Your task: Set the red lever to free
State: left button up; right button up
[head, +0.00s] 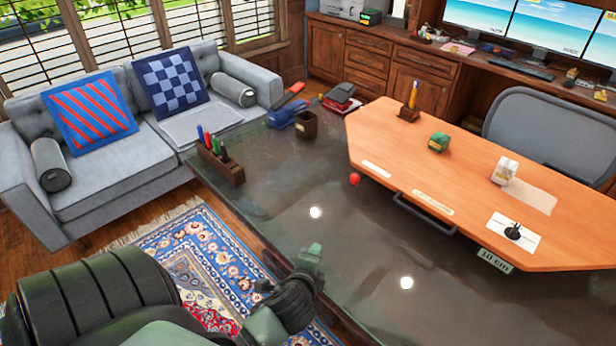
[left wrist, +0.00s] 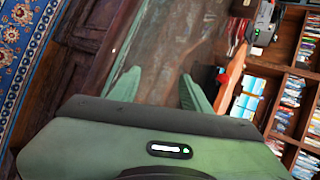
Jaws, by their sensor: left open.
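A small round red knob (head: 355,179), which looks like the end of the red lever, shows at the left edge of the orange wooden board (head: 465,185) on the dark glossy desk. The rest of the lever and any markings by it are hidden or too small to read. My left gripper (head: 313,258) is over the near edge of the desk, below and left of the knob in the head view, well apart from it. In the left wrist view its two green fingers (left wrist: 160,90) are spread with nothing between them. My right gripper is not in view.
A pen holder (head: 219,162), a dark cup (head: 306,125) and a blue object (head: 281,117) stand on the desk's left part. The desk's middle is clear.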

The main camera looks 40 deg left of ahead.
pick_arm(q)
jog(key=shift+s+d+f+n+h, duration=0.15)
jog(key=shift+s+d+n+h, duration=0.2)
jog(key=shift+s, duration=0.25)
